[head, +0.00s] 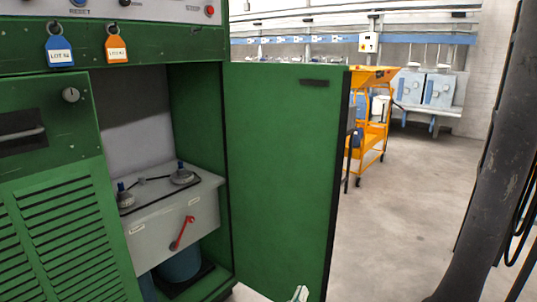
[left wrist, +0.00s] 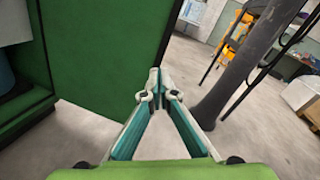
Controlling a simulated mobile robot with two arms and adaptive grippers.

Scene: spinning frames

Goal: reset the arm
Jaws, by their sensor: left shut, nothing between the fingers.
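In the head view only the tip of my left gripper (head: 299,294) shows at the bottom edge, in front of the lower part of the open green door (head: 275,160). The same green door (left wrist: 105,50) fills the upper left of the wrist view, and I cannot tell how close the fingertips are to it. My right gripper is in neither view.
The green machine's cabinet stands open, with a grey box (head: 175,225) and red handle (head: 182,232) inside. A yellow trolley (head: 372,120) stands behind the door. A dark post (head: 485,170) rises at the right. The floor (head: 400,215) between door and post is clear.

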